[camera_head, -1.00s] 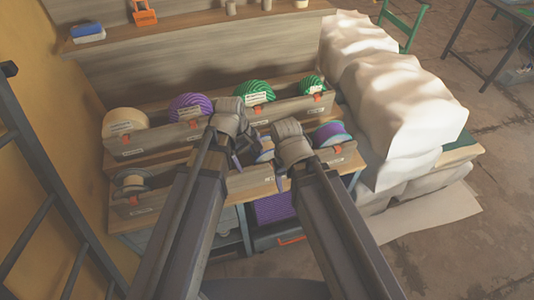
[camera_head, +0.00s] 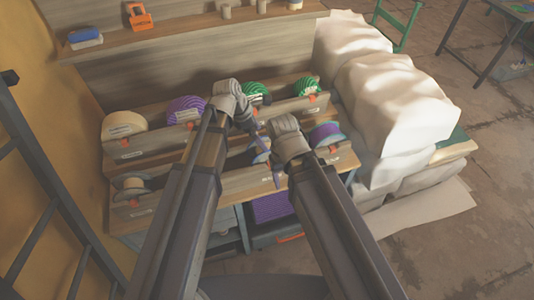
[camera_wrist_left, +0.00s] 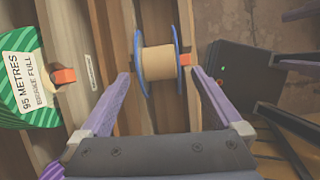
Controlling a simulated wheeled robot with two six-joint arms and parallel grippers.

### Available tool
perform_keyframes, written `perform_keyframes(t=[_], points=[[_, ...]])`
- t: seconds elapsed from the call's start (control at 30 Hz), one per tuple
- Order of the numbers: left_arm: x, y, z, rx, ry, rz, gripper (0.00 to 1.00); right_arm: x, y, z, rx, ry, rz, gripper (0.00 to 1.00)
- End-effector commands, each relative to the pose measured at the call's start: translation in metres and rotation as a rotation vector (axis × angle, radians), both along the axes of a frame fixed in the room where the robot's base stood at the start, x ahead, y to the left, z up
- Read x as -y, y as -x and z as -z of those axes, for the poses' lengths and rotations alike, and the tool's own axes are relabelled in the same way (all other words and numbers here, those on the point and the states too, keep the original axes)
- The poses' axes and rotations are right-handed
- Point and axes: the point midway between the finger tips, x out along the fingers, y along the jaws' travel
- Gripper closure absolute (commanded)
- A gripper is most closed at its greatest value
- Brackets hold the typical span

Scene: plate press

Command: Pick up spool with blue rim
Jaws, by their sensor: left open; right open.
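The spool with the blue rim has a tan core and two blue flanges. In the left wrist view, the spool (camera_wrist_left: 158,62) sits in the lower rack with the fingertips of my left gripper (camera_wrist_left: 160,76) to either side of it, apart from it. How far it is beyond the tips is hard to tell. In the head view, the spool (camera_head: 261,157) is mostly hidden by my arms. My left gripper (camera_head: 256,138) is open and empty above the rack. My right gripper (camera_head: 273,172) is open at the rack's front, its fingers partly hidden.
A purple spool with teal rim (camera_head: 327,132) and a beige one (camera_head: 131,187) stand in the lower rack. Several purple, green and cream rolls fill the upper rack (camera_head: 155,146). White sacks (camera_head: 390,100) crowd the right; a ladder (camera_head: 45,215) stands left.

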Motion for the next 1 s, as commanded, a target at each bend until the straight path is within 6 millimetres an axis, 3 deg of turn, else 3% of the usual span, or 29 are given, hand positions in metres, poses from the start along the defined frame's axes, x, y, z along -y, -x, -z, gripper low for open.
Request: perform_keyframes(t=[0.27, 0.53, 0.83, 1.0], points=[[0.002, -0.003, 0.001, -0.015, 0.017, -0.05, 0.0, 0.0, 0.0, 0.001, 0.0, 0.0, 0.0, 0.37], [0.009, -0.005, 0.023, -0.015, 0.015, -0.048, 0.0, 0.0, 0.0, 0.024, 0.0, 0.0, 0.001, 0.37], [0.012, -0.005, 0.028, -0.015, 0.015, -0.048, 0.0, 0.0, 0.0, 0.028, 0.0, 0.0, 0.001, 0.37], [0.015, -0.005, 0.044, -0.014, 0.015, -0.047, 0.0, 0.0, 0.0, 0.045, 0.0, 0.0, 0.001, 0.37]])
